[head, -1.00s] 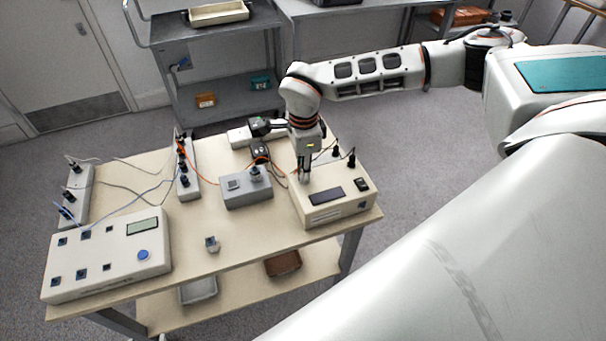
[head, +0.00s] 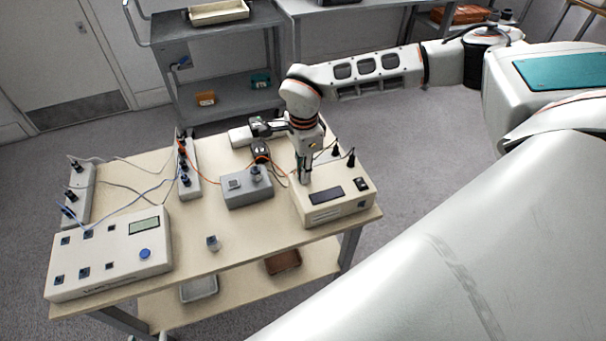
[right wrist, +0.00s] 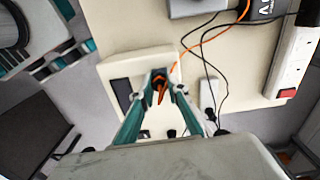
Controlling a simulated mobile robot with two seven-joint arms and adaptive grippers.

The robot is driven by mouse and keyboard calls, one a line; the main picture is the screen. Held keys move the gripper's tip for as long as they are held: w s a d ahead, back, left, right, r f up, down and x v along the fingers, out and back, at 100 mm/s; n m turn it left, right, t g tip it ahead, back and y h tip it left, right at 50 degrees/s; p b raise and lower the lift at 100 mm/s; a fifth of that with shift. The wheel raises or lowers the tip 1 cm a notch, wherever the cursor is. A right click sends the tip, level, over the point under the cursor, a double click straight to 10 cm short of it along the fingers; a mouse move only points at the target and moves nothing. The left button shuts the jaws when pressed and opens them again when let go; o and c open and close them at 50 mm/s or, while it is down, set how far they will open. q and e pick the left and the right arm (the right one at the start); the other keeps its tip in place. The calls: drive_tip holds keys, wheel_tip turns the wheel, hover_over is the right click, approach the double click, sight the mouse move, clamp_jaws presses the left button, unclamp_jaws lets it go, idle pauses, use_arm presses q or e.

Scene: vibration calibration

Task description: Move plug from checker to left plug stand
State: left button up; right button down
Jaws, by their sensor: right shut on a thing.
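The cream checker box (head: 348,206), with a dark display, sits at the right end of the table. My right gripper (head: 305,180) points down over its left part. A pale strip-like stand (head: 78,205) with several dark plugs is at the left edge of the table. A similar strip (head: 190,182) stands mid-table. My left gripper is not in view.
A white box with a blue button (head: 110,258) fills the front left. A grey box (head: 246,192) stands left of the checker, and a small grey piece (head: 213,243) lies near the front edge. Loose cables cross the table. Front-middle tabletop is mostly clear.

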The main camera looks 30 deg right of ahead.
drive_tip(key=shift+s+n+p, duration=0.1)
drive_tip(key=shift+n+p, duration=0.4)
drive_tip(key=shift+n, duration=0.3)
drive_tip(key=shift+n+p, duration=0.75)
drive_tip(key=shift+n, duration=0.25)
drive_tip(key=shift+r, duration=0.95)
idle(1.3)
drive_tip(key=shift+r, duration=1.6)
